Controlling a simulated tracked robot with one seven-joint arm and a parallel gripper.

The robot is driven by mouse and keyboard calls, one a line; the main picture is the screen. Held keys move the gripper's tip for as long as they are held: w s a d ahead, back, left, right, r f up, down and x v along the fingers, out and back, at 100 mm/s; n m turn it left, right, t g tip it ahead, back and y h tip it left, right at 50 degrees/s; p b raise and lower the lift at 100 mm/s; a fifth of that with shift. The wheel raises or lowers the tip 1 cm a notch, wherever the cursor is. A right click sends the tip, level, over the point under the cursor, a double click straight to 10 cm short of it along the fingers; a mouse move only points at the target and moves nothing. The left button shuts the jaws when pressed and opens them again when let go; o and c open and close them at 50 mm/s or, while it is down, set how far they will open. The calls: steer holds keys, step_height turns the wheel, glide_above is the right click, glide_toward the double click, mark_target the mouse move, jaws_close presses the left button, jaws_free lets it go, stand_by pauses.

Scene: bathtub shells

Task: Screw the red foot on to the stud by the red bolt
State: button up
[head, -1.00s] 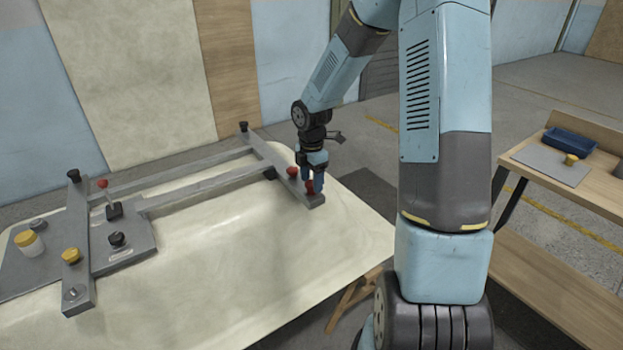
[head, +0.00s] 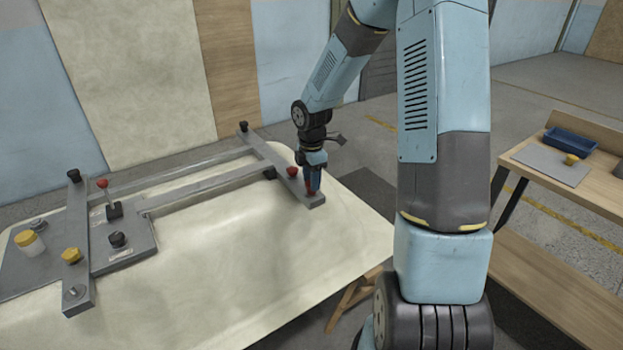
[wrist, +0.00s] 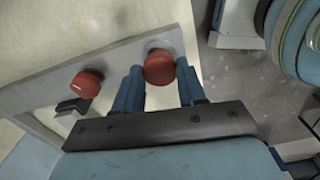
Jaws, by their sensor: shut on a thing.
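My gripper (head: 312,182) is shut on the red foot (wrist: 159,67), with one blue finger on each side of it in the wrist view. The foot sits over the near end of the far grey crossbar (head: 316,201), low against it. The stud under the foot is hidden, so I cannot tell how far the foot is on. The red bolt (head: 292,171) stands on the same bar, just left of the gripper. It also shows in the wrist view (wrist: 87,84), apart from the fingers.
The frame lies on a pale bathtub shell (head: 250,270). A red-knobbed lever (head: 102,184), a yellow bolt (head: 71,256) and a bare stud (head: 74,292) are at the left. A side bench at right holds a blue bin (head: 570,141) and a yellow foot (head: 571,159).

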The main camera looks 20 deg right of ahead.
steer(key=m, duration=1.1)
steer(key=shift+m, duration=0.4)
steer(key=o, duration=1.2)
steer(key=shift+c, duration=0.8)
